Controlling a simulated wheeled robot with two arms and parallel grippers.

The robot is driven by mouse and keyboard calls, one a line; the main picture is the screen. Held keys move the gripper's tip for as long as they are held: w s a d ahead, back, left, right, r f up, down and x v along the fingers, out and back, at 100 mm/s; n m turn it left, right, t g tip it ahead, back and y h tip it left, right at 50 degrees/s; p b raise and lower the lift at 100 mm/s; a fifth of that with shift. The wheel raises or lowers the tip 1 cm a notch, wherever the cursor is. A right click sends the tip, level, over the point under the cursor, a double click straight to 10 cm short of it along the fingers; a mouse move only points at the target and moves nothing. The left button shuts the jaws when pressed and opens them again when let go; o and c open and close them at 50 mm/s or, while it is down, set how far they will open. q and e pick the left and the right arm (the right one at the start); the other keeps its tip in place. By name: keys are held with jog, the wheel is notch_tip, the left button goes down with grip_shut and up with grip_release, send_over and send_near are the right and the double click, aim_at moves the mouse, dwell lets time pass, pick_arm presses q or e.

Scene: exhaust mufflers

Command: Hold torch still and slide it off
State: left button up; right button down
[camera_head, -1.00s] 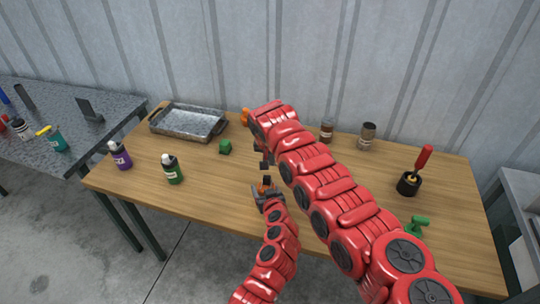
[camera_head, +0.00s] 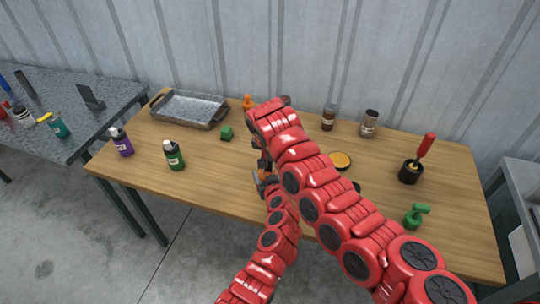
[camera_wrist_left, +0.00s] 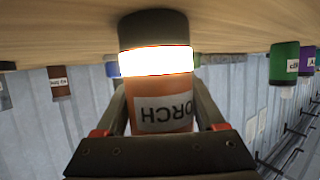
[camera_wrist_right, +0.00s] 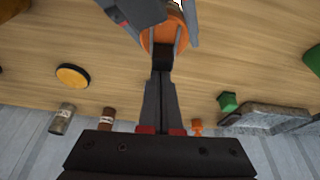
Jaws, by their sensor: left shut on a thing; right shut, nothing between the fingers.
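The torch (camera_wrist_left: 165,95) is an orange cylinder with a black end and a bright white glowing band. Its label reads upside down in the left wrist view. My left gripper (camera_wrist_left: 160,100) is shut around its orange body. In the right wrist view the torch (camera_wrist_right: 152,42) shows between the left fingers, with a black piece on its near side. My right gripper (camera_wrist_right: 161,68) is shut and empty, its fingertips at or against that black piece; contact is unclear. In the head view my right gripper (camera_head: 263,163) is just above my left gripper (camera_head: 264,182), and the torch is mostly hidden.
A metal tray (camera_head: 166,118), green block (camera_head: 226,133), green bottle (camera_head: 173,156) and purple bottle (camera_head: 122,143) are left on the wooden table (camera_head: 215,185). A yellow-topped disc (camera_head: 341,159), two jars (camera_head: 369,123) and a black pot (camera_head: 410,172) are right.

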jog(key=shift+s+a+f, duration=0.15)
jog(key=shift+s+f, duration=0.1)
jog(key=shift+s, duration=0.35)
jog(key=shift+s+a+r, duration=0.1)
jog(key=shift+s+r, duration=0.05)
jog(key=shift+s, duration=0.35)
jog(key=shift+s+a+r, duration=0.1)
jog(key=shift+s, duration=0.35)
jog(key=shift+w+d, duration=0.55)
jog(key=shift+w, duration=1.55)
jog(key=v, duration=1)
